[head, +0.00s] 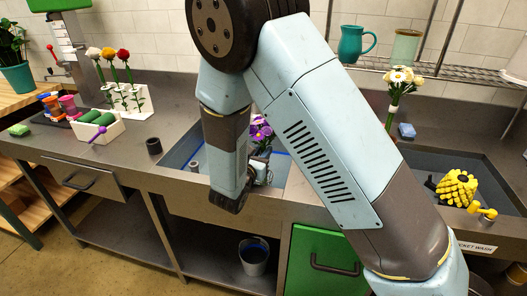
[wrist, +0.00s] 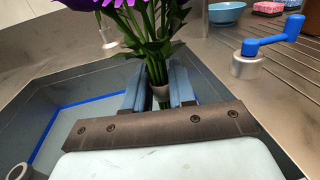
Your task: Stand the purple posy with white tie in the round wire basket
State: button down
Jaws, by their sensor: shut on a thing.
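The purple posy (head: 260,130) shows beside my arm in the head view, over the left sink. In the wrist view its purple flowers (wrist: 115,4) are cut by the top edge, with green leaves and stems below. A pale tie (wrist: 159,91) wraps the stems between the fingers. My gripper (wrist: 158,88) is shut on the stems at about the tie, and the posy stands roughly upright in it. In the head view my gripper (head: 262,173) is partly hidden by my arm. I cannot make out a round wire basket in either view.
The left sink (head: 179,152) with a blue line lies under my gripper. A blue-handled tap (wrist: 273,36) stands close on the right in the wrist view. A white-flowered posy (head: 398,80) stands behind the right sink (head: 430,160), which holds a yellow item (head: 457,188). A flower rack (head: 123,100) stands left.

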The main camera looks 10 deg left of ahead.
jog(key=shift+f, duration=0.2)
jog(key=c, duration=0.8)
grip_release()
jog(key=shift+c, duration=0.2)
jog(key=shift+f, duration=0.1)
jog(key=o, duration=0.6)
jog(key=shift+o, duration=0.2)
jog(key=shift+s, duration=0.15)
jog(key=shift+v, duration=2.4)
jog(key=shift+v, duration=2.5)
